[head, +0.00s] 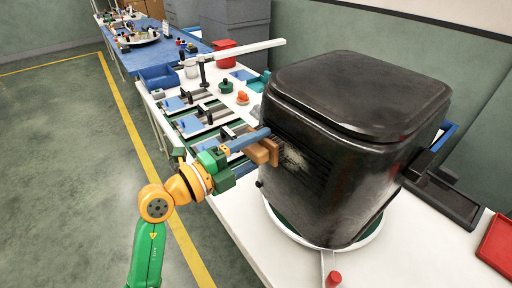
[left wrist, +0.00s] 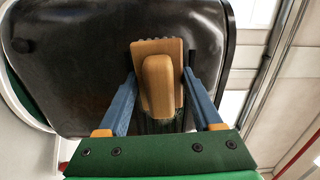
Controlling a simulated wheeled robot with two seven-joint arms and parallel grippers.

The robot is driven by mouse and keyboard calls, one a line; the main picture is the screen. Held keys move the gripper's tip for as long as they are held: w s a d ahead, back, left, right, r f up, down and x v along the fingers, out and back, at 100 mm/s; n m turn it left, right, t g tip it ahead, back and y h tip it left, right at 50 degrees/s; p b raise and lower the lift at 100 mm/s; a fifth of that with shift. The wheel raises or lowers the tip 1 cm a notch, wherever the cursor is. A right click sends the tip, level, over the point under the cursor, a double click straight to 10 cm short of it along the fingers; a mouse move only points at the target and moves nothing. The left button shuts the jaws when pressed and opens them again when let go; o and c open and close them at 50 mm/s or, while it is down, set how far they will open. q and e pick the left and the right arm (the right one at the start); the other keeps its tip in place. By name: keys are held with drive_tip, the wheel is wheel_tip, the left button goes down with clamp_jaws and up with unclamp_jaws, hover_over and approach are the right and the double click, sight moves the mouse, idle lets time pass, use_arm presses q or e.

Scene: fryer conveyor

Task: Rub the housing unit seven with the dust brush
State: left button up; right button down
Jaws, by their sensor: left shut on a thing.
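The housing unit (head: 350,100) is a large black, rounded box with a slatted vent on its left face. A pale, dusty patch (head: 295,160) shows on those slats. My left gripper (head: 253,143) has blue fingers and is shut on the tan dust brush (head: 265,153). The brush is right at the vented face; I cannot tell whether it touches. In the left wrist view the brush (left wrist: 160,82) sits between the blue fingers, with the black housing (left wrist: 85,60) behind it. Bristles are mostly hidden. My right gripper is not in view.
The housing stands on a round white base (head: 345,240) on a white table (head: 240,215). A red tray (head: 497,243) lies at the right edge. Small fixtures (head: 205,115) and a red container (head: 224,54) stand further back. The floor at left is clear.

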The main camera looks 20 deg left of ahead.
sight(275, 159)
use_arm(q)
drive_tip(key=shift+s+d+r+p, duration=0.1)
drive_tip(key=shift+s+d+p, duration=0.15)
drive_tip(key=shift+d+p, duration=0.1)
drive_tip(key=shift+s+d+p, duration=0.65)
drive_tip(key=shift+d+p, duration=0.05)
drive_tip(key=shift+d, duration=0.05)
drive_tip(key=shift+s+d, duration=0.35)
drive_tip(key=shift+d, duration=0.1)
drive_tip(key=d+p, duration=0.1)
drive_tip(key=s+d+p, duration=0.1)
drive_tip(key=shift+s+d, duration=0.55)
drive_tip(key=shift+d, duration=0.1)
drive_tip(key=shift+s+d+p, duration=0.7)
drive_tip(key=shift+d+p, duration=0.3)
drive_tip(key=shift+s+d, duration=0.3)
drive_tip(key=shift+d, duration=0.15)
drive_tip(key=shift+p, duration=0.55)
drive_tip(key=shift+w+a, duration=0.6)
drive_tip(key=shift+a, duration=0.2)
drive_tip(key=shift+w+a, duration=0.55)
drive_tip(key=shift+a, duration=0.25)
drive_tip(key=w+a, duration=0.1)
drive_tip(key=w+a+p, duration=0.1)
drive_tip(key=shift+a, duration=0.3)
drive_tip(key=shift+w+a, duration=0.65)
drive_tip(key=shift+a, duration=0.25)
drive_tip(key=shift+w+a, duration=0.6)
drive_tip(key=shift+a, duration=0.25)
